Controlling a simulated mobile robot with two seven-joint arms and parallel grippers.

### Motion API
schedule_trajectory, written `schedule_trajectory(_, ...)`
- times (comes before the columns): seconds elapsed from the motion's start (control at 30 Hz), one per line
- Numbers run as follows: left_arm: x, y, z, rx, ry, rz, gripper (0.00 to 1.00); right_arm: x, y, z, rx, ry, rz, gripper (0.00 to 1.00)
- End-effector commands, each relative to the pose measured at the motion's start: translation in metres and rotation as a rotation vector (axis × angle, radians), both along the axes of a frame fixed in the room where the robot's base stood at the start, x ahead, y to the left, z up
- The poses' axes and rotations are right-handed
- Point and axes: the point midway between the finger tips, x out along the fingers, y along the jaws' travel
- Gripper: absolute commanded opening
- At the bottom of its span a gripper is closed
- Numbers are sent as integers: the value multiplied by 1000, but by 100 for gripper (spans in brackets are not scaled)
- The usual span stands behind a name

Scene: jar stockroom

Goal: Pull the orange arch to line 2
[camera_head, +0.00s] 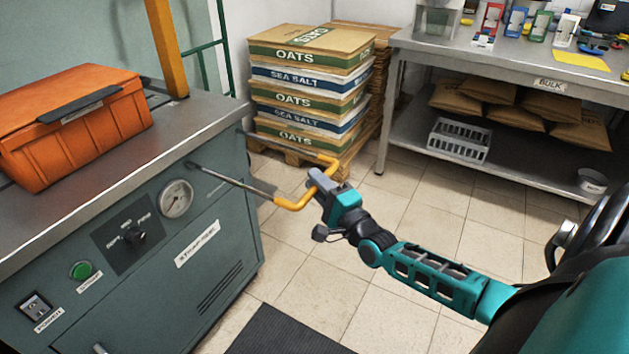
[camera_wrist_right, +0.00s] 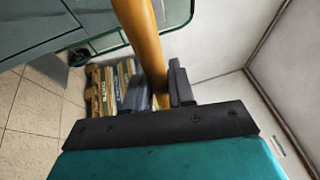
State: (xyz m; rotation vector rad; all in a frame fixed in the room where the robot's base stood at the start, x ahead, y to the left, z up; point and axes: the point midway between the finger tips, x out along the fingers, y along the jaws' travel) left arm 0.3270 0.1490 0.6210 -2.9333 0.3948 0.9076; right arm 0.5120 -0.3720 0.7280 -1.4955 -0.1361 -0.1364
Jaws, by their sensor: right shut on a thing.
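The orange arch (camera_head: 297,206) is a U-shaped bar on two thin metal rods that reach out from the right end of the grey-green machine (camera_head: 225,215). It stands well out from the machine. My right gripper (camera_head: 320,184) is shut on the middle of the arch. In the right wrist view the arch (camera_wrist_right: 140,40) runs down as a thick orange bar between the dark fingers (camera_wrist_right: 168,92). I cannot make out line 2 or any numbered marks on the rods. My left gripper is not in view.
An orange case (camera_head: 70,130) sits on the machine's top near an orange post (camera_head: 166,45). Stacked oats and sea salt sacks (camera_head: 310,90) stand on a pallet behind the arch. A steel table (camera_head: 480,55) is at the back right.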

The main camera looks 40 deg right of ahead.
Motion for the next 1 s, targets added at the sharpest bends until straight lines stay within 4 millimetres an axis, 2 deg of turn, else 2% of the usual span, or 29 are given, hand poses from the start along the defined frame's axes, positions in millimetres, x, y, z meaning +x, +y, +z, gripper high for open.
schedule_trajectory(0.5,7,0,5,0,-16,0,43,-4,-1,-2,0,2,-1,0)
schedule_trajectory(0.53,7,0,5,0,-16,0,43,-4,-1,-2,0,2,-1,27)
schedule_trajectory(0.57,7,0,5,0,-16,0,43,-4,-1,-2,0,3,-1,29)
schedule_trajectory(0.83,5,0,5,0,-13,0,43,-4,-1,-1,0,1,0,29)
schedule_trajectory(1.0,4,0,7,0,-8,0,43,-18,-1,-3,0,5,0,29)
